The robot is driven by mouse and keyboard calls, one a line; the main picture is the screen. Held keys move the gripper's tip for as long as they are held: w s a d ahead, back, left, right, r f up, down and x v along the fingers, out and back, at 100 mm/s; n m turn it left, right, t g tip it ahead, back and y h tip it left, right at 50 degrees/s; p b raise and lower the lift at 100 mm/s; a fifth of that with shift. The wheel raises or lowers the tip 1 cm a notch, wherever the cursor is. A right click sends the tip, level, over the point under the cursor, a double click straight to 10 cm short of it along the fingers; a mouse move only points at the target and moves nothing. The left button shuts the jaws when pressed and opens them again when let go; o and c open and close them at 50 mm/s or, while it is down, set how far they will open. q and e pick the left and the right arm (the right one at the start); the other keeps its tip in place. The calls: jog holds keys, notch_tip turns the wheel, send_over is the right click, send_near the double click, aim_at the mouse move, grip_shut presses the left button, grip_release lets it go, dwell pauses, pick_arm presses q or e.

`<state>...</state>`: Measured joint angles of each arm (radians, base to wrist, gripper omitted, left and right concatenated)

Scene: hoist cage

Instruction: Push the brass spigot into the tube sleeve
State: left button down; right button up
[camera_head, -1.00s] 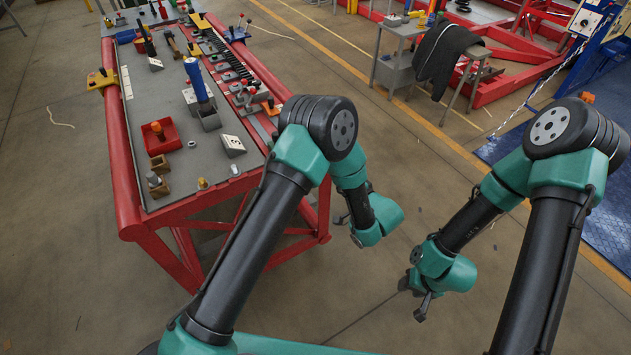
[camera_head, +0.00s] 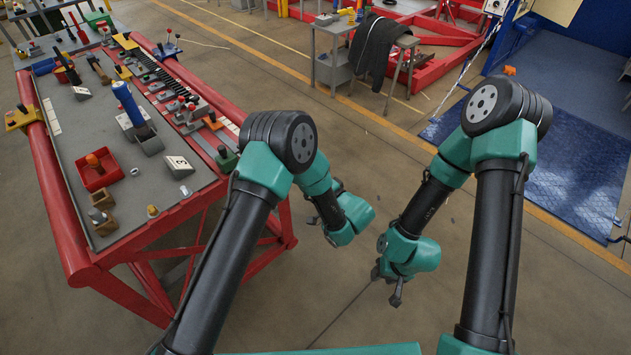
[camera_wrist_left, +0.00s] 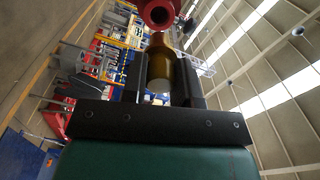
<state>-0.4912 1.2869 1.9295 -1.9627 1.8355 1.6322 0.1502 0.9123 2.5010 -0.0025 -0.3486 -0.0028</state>
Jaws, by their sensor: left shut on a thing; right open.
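In the left wrist view my left gripper (camera_wrist_left: 160,72) is shut on a brass-coloured cylinder, the brass spigot (camera_wrist_left: 159,60), with a pale end facing the camera. A red round part with a dark hole (camera_wrist_left: 157,13) shows just beyond the spigot; I cannot tell whether they are joined or whether it is the tube sleeve. In the head view the left gripper is mostly hidden by its own arm, over the floor right of the bench. My right gripper (camera_head: 396,291) is open and empty, low over the floor, away from the bench.
The red-framed bench (camera_head: 62,205) stands at left. It carries a red tray (camera_head: 99,178), a blue cylinder (camera_head: 127,103) in a grey block, and a card marked 3 (camera_head: 178,163). Floor between is clear.

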pick_arm(q)
jog(key=shift+x, duration=2.5)
jog(key=shift+x, duration=2.35)
jog(key=c, duration=0.8)
grip_release()
jog(key=shift+f, duration=0.1)
jog(key=shift+s, duration=0.15)
jog(key=v, duration=1.7)
jog(key=shift+d, duration=0.15)
